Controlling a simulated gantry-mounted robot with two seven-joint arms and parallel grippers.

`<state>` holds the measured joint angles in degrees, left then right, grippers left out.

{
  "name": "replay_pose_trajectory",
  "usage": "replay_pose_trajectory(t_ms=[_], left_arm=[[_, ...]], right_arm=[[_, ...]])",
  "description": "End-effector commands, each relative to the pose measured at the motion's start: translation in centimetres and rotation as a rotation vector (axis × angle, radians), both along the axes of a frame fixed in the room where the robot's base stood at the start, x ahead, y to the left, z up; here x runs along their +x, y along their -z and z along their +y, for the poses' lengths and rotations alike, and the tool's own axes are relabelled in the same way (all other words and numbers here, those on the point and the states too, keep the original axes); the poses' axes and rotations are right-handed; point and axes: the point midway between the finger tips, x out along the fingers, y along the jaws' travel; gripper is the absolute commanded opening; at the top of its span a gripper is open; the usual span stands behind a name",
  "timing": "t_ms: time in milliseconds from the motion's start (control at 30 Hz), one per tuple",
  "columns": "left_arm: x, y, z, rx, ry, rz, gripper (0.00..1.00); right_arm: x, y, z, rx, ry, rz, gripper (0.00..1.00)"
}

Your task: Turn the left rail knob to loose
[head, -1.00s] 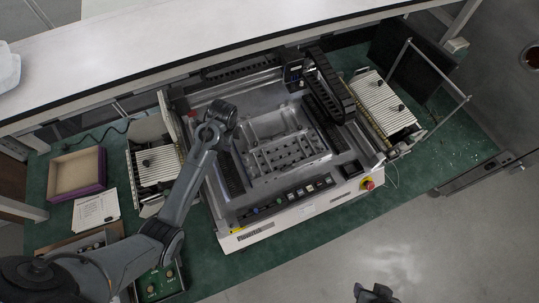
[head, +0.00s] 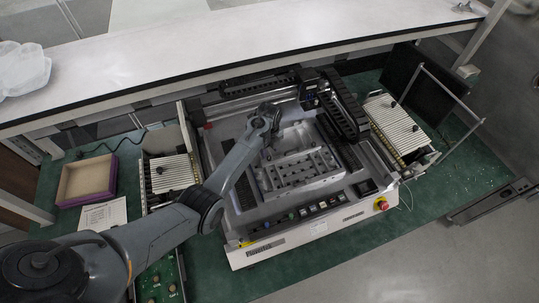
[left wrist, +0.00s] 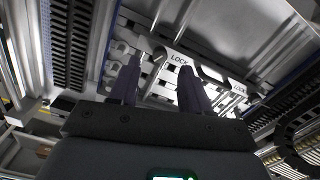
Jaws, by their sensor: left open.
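My left gripper (head: 266,118) is over the machine's bed, above the back left of the grey metal fixture (head: 300,172). In the left wrist view its two dark fingers (left wrist: 158,88) are apart, with nothing seen gripped between them. A white plate marked LOCK (left wrist: 178,62) lies just beyond the fingertips, and a second LOCK label (left wrist: 238,88) is to the right. I cannot clearly make out the left rail knob or its setting; the fingers and hand hide part of that area. My right gripper is not in view.
The white machine (head: 300,232) has a button row along its front and a red emergency stop (head: 381,204) at its right corner. A black cable chain (head: 342,108) stands right of the gripper. Ribbed racks (head: 173,174) flank the machine. A box (head: 87,180) lies left.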

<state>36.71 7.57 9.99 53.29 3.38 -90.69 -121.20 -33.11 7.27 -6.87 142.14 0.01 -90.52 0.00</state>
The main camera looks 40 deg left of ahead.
Motion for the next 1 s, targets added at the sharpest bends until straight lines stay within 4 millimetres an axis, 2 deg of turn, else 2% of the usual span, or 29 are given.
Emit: replay_pose_trajectory(t_ms=[100, 300, 700, 767, 1000], left_arm=[[-0.1, 1.8, 0.0, 0.0, -0.001, 0.003, 0.47], [0.0, 3.6, 0.0, -0.001, -0.001, 0.0, 0.47], [0.0, 4.1, 0.0, 0.0, -0.001, -0.001, 0.47], [0.0, 4.1, 0.0, 0.0, -0.001, -0.001, 0.4], [0.0, 4.1, 0.0, 0.0, -0.001, -0.001, 0.03]], right_arm=[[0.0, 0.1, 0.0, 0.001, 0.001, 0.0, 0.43], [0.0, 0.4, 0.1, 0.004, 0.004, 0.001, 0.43], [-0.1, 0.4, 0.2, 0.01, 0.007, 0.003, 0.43], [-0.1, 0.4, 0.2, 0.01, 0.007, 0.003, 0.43], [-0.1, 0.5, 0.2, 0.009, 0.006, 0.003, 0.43]])
